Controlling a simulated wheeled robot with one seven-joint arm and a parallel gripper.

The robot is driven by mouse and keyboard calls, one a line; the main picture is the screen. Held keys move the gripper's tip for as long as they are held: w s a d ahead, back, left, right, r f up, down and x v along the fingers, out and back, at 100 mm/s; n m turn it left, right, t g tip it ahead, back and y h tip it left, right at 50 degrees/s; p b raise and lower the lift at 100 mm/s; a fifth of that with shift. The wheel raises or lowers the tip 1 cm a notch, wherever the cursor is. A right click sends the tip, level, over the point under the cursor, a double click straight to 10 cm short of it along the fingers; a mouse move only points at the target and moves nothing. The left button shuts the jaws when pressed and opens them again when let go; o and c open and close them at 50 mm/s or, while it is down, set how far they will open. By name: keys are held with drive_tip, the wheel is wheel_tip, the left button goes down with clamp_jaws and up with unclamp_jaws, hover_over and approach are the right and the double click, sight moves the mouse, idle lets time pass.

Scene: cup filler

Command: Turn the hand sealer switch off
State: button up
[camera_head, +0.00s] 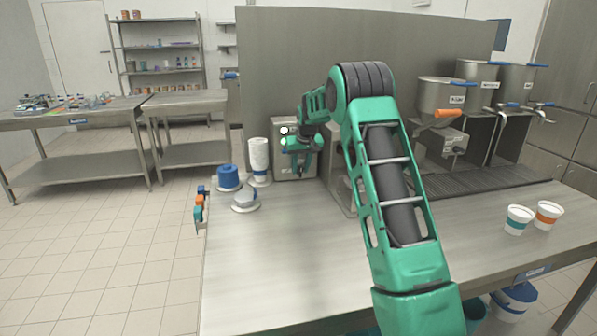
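A steel box (281,166) stands upright at the back of the steel table (262,265), against the grey partition. It looks like the hand sealer, though its label is too small to read. A small white round spot (284,130) shows on its upper front; I cannot tell if it is the switch. My gripper (300,172) is in front of the box, pointing down, with the arm reaching in from the right. The fingers are small and dark, and whether they are open or touch the box is unclear. My gripper hides part of the box's front.
A stack of white cups (259,157), a blue-topped round item (229,177) and a grey domed item (245,201) stand left of the box. Two cups (518,220) (547,214) stand at right. Steel hoppers (441,97) stand at back right. The table's front left is clear.

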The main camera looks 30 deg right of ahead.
sight(299, 173)
drive_tip(key=shift+w+f, duration=0.15)
drive_tip(key=shift+f, duration=0.1)
clamp_jaws()
drive_tip(key=shift+a, duration=0.1)
drive_tip(key=shift+w+a+f+n+g+h, duration=0.1)
drive_tip(key=shift+a+n+g+h, duration=0.25)
drive_tip(key=shift+h, duration=0.85)
drive_tip(key=h, duration=0.2)
drive_tip(key=n+h, duration=0.1)
drive_tip(key=h, duration=0.1)
drive_tip(key=shift+w+a+f+g, duration=0.15)
drive_tip(key=shift+a+f+g, duration=0.1)
drive_tip(key=shift+a+g, duration=0.15)
drive_tip(key=h, duration=0.2)
drive_tip(key=n+h, duration=0.1)
drive_tip(key=h, duration=0.1)
drive_tip(key=shift+a+f+g, duration=0.3)
drive_tip(key=shift+f+g, duration=0.05)
drive_tip(key=shift+w+a+f+n+h, duration=0.1)
drive_tip(key=shift+f+n+h, duration=0.15)
drive_tip(key=shift+h, duration=0.55)
drive_tip(key=shift+f+n+h, duration=0.1)
drive_tip(key=shift+n+h, duration=0.1)
drive_tip(key=shift+h, duration=0.6)
